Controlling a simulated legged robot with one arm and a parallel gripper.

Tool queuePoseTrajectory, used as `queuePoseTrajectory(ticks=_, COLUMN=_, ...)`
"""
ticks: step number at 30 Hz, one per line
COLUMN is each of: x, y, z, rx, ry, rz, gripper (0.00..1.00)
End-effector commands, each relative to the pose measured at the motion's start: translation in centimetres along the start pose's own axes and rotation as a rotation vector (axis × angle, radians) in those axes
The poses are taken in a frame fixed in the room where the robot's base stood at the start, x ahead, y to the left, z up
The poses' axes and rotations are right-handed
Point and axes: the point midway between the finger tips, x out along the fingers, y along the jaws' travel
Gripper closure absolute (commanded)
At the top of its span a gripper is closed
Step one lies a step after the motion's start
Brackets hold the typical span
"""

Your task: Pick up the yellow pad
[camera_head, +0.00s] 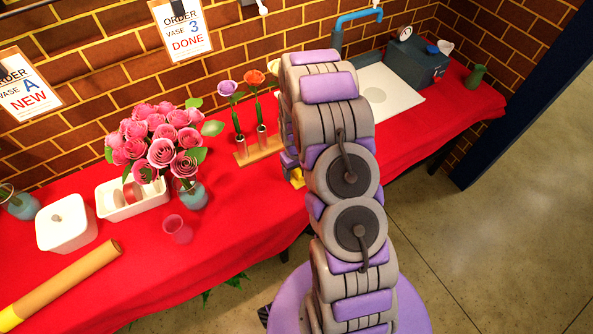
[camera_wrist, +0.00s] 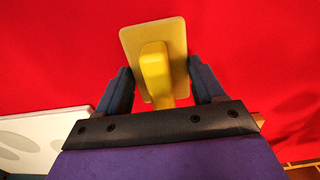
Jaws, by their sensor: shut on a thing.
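The yellow pad (camera_wrist: 174,38) shows in the wrist view as a flat square plate with a thick yellow handle on its near side. My gripper (camera_wrist: 161,84) has one dark finger on either side of it and is shut on the pad. Red cloth lies behind the pad; I cannot tell how far apart they are. In the head view only a small yellow piece (camera_head: 297,177), likely the pad, shows beside my arm. My arm hides the gripper there.
The red-covered table (camera_head: 250,205) carries a wooden stand (camera_head: 258,150) with flowers, a pink bouquet (camera_head: 160,150), a white lidded box (camera_head: 66,222), a pink cup (camera_head: 177,228) and a brown roll (camera_head: 70,282). A white sink (camera_head: 395,92) and grey box (camera_head: 415,62) stand right.

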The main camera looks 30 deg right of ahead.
Motion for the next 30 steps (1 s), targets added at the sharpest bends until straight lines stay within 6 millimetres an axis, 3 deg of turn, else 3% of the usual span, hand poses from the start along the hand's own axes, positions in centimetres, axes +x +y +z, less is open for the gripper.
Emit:
queuePoseTrajectory(ticks=7, x=-3.3, y=-0.1, z=0.1, rx=-0.001, ry=0.002, rz=0.001, gripper=0.68)
queuePoseTrajectory(ticks=25, x=-4.0, y=-7.0, z=10.3, rx=-0.002, ry=-0.004, rz=-0.001, gripper=0.68)
queuePoseTrajectory(ticks=30, x=-4.2, y=-8.3, z=12.1, rx=-0.002, ry=-0.001, rz=0.000, gripper=0.68)
